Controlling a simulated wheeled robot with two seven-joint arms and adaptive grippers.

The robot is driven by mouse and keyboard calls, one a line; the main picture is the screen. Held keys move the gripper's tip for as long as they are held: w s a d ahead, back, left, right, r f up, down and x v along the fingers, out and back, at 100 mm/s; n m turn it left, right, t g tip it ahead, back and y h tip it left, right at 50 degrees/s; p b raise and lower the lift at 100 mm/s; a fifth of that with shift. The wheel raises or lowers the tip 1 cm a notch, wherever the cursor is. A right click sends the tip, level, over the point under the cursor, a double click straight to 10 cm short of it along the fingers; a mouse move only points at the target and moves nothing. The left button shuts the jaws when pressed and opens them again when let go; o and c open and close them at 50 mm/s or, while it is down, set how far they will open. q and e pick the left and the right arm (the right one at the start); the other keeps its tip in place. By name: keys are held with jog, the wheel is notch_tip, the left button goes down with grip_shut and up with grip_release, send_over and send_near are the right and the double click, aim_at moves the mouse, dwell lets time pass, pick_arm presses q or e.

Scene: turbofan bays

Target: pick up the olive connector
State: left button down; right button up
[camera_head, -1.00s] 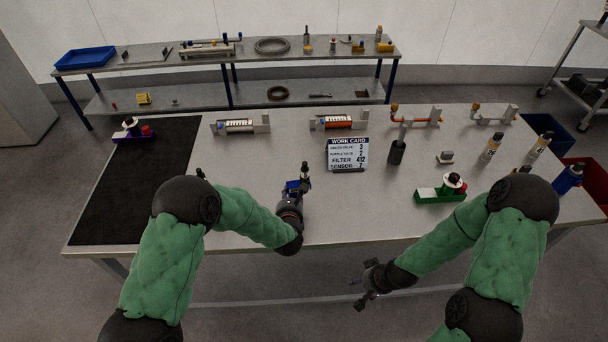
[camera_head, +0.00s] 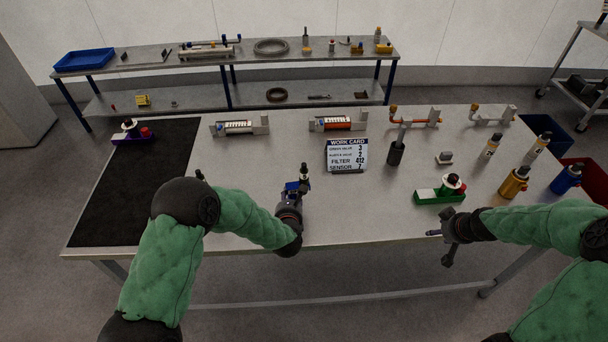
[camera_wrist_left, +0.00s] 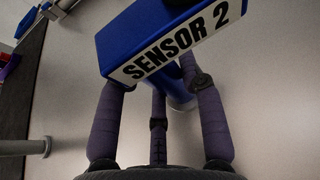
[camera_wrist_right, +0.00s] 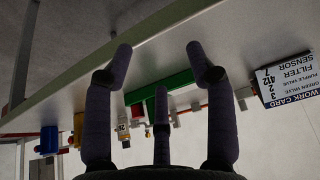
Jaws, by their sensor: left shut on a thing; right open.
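A small dark upright piece with a tan lower part (camera_head: 304,171) shows just beyond my left gripper in the head view. Its colour is too dark to tell whether it is the olive connector. My left gripper (camera_head: 296,192) is shut on a blue sensor (camera_wrist_left: 160,40) labelled SENSOR 2, whose block fills the top of the left wrist view. Whether the dark piece belongs to this sensor or stands behind it, I cannot tell. My right gripper (camera_head: 440,245) is open and empty at the table's front edge; its spread fingers also show in the right wrist view (camera_wrist_right: 158,52).
A work card (camera_head: 347,155) stands mid-table, a dark handled tool (camera_head: 396,152) beside it. A black mat (camera_head: 120,200) covers the left. Bare table lies between left gripper and green holder.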

jog(key=w+a+r+n+g+y, duration=0.15)
jog(key=w+a+r+n, duration=0.3)
jog(key=w+a, duration=0.45)
notch_tip(320, 180, up, 15)
jog(key=n+g+h, duration=0.1)
jog(key=n+g, duration=0.3)
jog(key=n, duration=0.8)
send_over(303, 165)
jog(key=shift+r, duration=0.15)
jog(key=shift+f+n, duration=0.25)
notch_tip(303, 165, down, 6)
jog(key=shift+r, duration=0.2)
jog(key=shift+w+d+f, duration=0.1)
jog(key=shift+w+f, duration=0.05)
jog(key=shift+f, duration=1.3)
jog(key=shift+w+d+f, duration=0.1)
jog(key=shift+f, duration=1.3)
grip_shut()
